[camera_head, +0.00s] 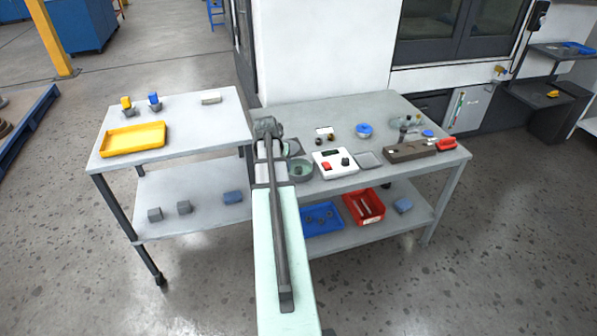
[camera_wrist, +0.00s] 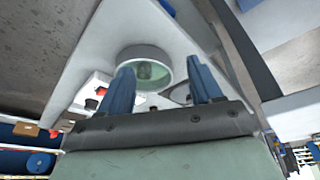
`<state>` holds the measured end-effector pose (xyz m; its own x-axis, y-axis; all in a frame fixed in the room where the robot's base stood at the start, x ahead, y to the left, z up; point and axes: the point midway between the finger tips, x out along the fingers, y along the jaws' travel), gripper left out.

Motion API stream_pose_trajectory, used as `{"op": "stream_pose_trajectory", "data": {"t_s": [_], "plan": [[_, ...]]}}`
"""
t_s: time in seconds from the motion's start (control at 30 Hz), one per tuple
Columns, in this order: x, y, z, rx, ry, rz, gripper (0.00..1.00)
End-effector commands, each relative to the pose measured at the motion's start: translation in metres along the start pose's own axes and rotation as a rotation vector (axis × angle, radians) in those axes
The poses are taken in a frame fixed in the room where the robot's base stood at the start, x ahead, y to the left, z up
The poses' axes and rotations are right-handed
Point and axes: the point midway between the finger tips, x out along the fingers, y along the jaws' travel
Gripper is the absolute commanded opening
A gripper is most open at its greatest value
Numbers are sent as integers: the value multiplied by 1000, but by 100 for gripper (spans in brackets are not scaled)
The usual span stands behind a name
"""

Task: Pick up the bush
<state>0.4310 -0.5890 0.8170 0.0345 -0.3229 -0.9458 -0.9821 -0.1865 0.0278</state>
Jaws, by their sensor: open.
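Two small dark brown pieces stand near the middle of the right-hand table: one at the left (camera_head: 319,140) and one at the right (camera_head: 331,138). Either could be the bush; they are too small to tell apart. My gripper (camera_wrist: 160,66) shows in the wrist view with two blue fingers spread wide and nothing held between them. A round green-grey bowl (camera_wrist: 146,66) lies beyond the fingertips, apart from them. The bowl also shows in the head view (camera_head: 300,170). In the head view my arm reaches over the left end of the table, and its fingers cannot be made out.
A white device with a red switch (camera_head: 335,163) stands in front of the brown pieces. A blue round part (camera_head: 364,131), a grey-brown block (camera_head: 408,152) and a red tool (camera_head: 446,144) lie to the right. A yellow tray (camera_head: 134,139) is on the left table.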

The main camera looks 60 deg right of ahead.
Motion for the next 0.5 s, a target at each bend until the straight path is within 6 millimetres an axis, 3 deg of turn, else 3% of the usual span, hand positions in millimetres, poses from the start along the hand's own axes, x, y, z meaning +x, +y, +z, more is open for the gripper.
{"op": "stream_pose_trajectory", "data": {"t_s": [0.1, 0.27, 0.5], "plan": [[-18, 23, -30, 59, 35, 5, 64], [-30, 39, -47, 99, 58, 9, 64], [-10, 42, -51, 105, 60, 10, 64]]}}
